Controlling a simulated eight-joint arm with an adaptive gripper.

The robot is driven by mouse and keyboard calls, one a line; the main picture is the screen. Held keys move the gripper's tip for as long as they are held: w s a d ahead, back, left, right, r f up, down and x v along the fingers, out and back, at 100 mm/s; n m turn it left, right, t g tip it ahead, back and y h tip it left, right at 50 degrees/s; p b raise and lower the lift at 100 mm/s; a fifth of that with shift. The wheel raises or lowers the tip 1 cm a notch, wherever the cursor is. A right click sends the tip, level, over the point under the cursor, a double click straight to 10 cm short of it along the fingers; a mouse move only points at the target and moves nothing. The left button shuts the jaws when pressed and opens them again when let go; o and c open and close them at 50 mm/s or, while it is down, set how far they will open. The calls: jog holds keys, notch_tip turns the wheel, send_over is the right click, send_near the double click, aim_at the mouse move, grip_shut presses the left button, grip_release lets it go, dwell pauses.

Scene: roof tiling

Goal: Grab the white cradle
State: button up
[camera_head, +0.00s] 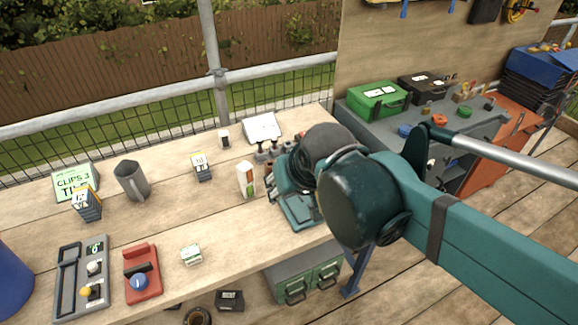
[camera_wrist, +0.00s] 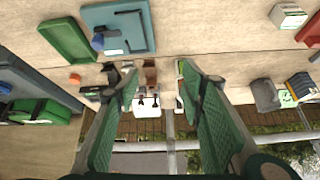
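The white cradle, as I take it, is the pale tilted piece (camera_head: 262,127) at the back edge of the bench in the camera_head view. In the wrist view it appears as a white shape (camera_wrist: 148,108) between my fingers and beyond their tips, with small dark parts in front of it. My gripper (camera_wrist: 160,80) is open, its two green-padded fingers spread wide with nothing held between them. In the camera_head view my arm hides most of the gripper, so the exact gap to the cradle cannot be told.
A white and green carton (camera_head: 246,180) stands close to the fingers' side. Dark and brown small items stand just in front of the cradle. A teal case (camera_wrist: 118,28) lies on the bench (camera_head: 215,215). A grey mug (camera_head: 131,180) is farther left. Railing and mesh run behind.

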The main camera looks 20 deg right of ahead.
jog(key=w+d+r+m+g+h+p, duration=0.2)
jog(key=w+d+m+g+p, duration=0.15)
jog(key=w+m+p, duration=0.65)
jog(key=w+d+f+m+g+h+p, duration=0.1)
jog(key=w+d+f+m+p, duration=0.1)
jog(key=w, duration=0.4)
jog(key=w+d+f+m+g+h+p, duration=0.1)
jog(key=w+d+f+m+g, duration=0.1)
jog(key=w+f+m, duration=0.2)
jog(key=shift+w+d+f+m+p, duration=0.15)
jog(key=shift+w+f+m+p, duration=0.2)
jog(key=shift+w+f, duration=1)
jog(key=shift+w+r, duration=0.1)
jog(key=shift+x, duration=1.2)
jog(key=shift+d, duration=0.1)
jog(key=shift+b+x, duration=0.55)
jog(key=shift+x, duration=2)
jog(key=shift+d, duration=0.1)
